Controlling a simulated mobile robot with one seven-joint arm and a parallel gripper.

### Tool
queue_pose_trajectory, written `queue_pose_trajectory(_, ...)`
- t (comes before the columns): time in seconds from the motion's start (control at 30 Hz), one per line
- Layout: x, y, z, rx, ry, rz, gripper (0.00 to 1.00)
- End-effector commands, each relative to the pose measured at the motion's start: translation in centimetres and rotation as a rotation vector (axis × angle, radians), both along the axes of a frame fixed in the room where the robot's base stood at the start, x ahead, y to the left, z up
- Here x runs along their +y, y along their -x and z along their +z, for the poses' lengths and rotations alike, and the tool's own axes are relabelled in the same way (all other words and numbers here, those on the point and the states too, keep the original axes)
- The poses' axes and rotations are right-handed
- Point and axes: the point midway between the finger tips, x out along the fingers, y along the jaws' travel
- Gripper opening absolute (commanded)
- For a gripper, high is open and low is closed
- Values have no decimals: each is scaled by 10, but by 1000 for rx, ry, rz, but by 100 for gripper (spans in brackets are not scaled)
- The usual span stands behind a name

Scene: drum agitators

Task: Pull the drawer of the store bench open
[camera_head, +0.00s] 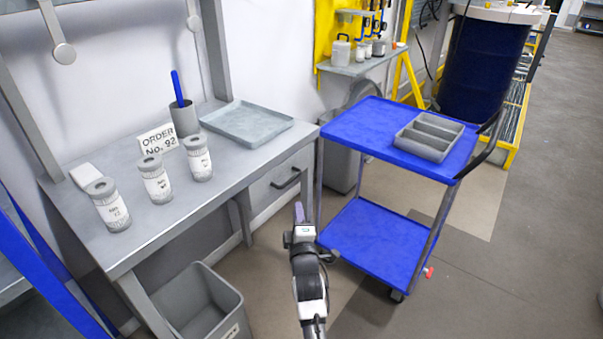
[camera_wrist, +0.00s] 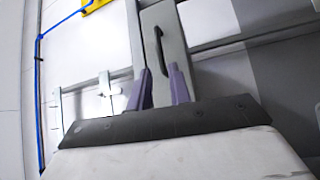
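The store bench (camera_head: 235,172) is a grey workbench at the left of the head view. Its grey drawer (camera_head: 272,192) is under the right end of the top and looks shut. A dark bar handle (camera_head: 288,180) is on the drawer front. In the wrist view the drawer front (camera_wrist: 176,50) and handle (camera_wrist: 159,50) lie ahead of the fingertips. My gripper (camera_head: 299,212) is in front of the drawer, lower than the handle in the head view.
A blue two-shelf cart (camera_head: 365,135) with a grey divided tray (camera_head: 428,137) stands close to the right of the bench and my arm. A grey bin (camera_head: 200,305) is on the floor at lower left. Several labelled jars and a flat tray (camera_head: 247,122) sit on the bench.

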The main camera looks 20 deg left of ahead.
Motion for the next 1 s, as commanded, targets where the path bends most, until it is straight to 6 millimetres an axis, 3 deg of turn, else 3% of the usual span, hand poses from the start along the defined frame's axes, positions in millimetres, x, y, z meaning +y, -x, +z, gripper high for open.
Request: queue_pose_trajectory(1.0, 16, -33, 4, -2, 5, 3, 20)
